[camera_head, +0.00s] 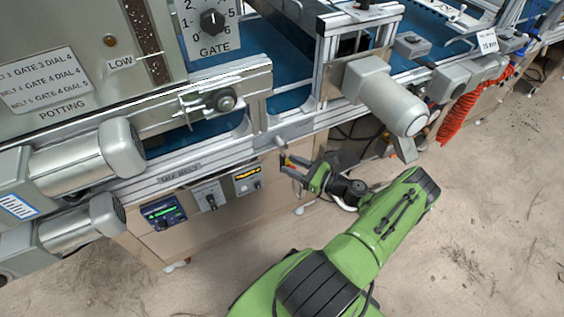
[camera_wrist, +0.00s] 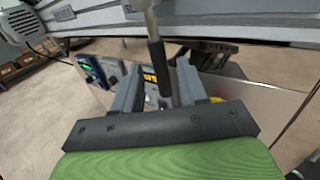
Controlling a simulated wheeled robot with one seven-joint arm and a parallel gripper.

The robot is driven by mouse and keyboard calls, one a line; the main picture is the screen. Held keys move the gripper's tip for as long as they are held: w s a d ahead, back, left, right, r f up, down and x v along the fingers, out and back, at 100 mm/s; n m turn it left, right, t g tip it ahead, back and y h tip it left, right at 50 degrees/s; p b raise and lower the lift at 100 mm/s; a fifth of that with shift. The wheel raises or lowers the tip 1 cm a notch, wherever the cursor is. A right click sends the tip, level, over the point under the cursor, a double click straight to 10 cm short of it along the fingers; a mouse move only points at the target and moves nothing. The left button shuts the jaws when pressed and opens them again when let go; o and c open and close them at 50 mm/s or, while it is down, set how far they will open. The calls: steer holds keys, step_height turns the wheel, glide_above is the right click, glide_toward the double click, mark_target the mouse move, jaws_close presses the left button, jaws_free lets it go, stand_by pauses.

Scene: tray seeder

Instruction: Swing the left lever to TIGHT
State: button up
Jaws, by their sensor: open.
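A lever (camera_wrist: 156,54) with a metal shaft and a dark grip hangs down from the frame rail in the wrist view. Its grip runs between the two grey fingers of my gripper (camera_wrist: 159,70), closer to the right finger. The fingers are spread, and I cannot tell whether either touches the grip. In the head view my gripper (camera_head: 287,167) is just below the machine's front rail, where the lever is small and hard to make out. No TIGHT marking is readable in either view.
Control boxes (camera_head: 210,195) sit on the panel left of my gripper. The front rail (camera_head: 185,175) runs above it. A grey motor (camera_head: 385,95) juts out at upper right, and other motors (camera_head: 85,160) at left. The sandy floor (camera_head: 480,210) at right is mostly clear.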

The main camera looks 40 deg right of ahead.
mark_target(282, 162)
steer(key=x, duration=0.4)
jaws_close()
